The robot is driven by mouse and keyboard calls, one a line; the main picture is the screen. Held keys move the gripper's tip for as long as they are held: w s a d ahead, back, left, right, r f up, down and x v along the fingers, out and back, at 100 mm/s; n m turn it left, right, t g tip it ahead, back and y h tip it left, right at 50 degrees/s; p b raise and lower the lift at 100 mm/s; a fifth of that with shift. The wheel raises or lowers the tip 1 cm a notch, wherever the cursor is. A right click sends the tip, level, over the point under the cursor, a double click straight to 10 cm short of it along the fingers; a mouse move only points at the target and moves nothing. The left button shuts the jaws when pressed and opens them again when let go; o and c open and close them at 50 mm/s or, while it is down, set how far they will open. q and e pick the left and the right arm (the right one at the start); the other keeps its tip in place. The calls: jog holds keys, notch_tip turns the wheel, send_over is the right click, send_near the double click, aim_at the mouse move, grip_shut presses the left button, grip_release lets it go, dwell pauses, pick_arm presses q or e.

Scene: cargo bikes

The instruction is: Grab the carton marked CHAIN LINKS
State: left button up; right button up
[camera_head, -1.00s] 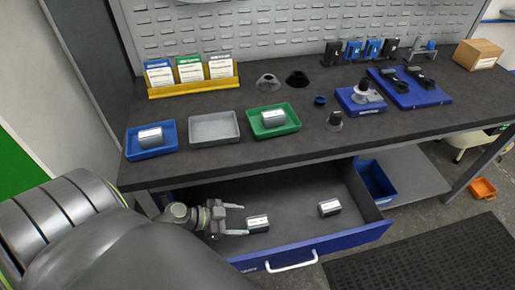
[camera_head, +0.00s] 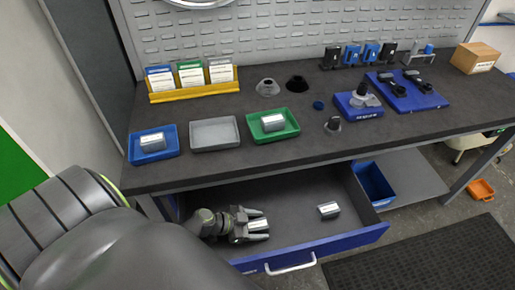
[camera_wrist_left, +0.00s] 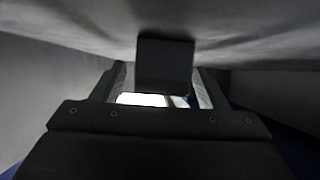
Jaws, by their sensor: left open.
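Two small cartons, each with a dark side and a white label, lie in the open drawer. The lettering is too small to read, so I cannot tell which one says CHAIN LINKS. My left gripper (camera_head: 252,225) is down in the drawer, open, with its fingers on either side of the left carton (camera_head: 259,225). I cannot tell whether they touch it. In the left wrist view, a dark block (camera_wrist_left: 165,62) with a bright white patch below it shows between the fingers. The other carton (camera_head: 329,210) lies apart to the right. My right gripper is out of view.
The blue-fronted drawer (camera_head: 325,246) is pulled out below the dark workbench (camera_head: 220,170). On the bench are a blue tray (camera_head: 135,157) and a green tray (camera_head: 290,131), each holding a similar carton, and a grey tray (camera_head: 214,134). The drawer's right part is mostly free.

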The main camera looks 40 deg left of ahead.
pick_arm(q)
jog(key=c, duration=1.1)
jog(key=shift+r, duration=0.1)
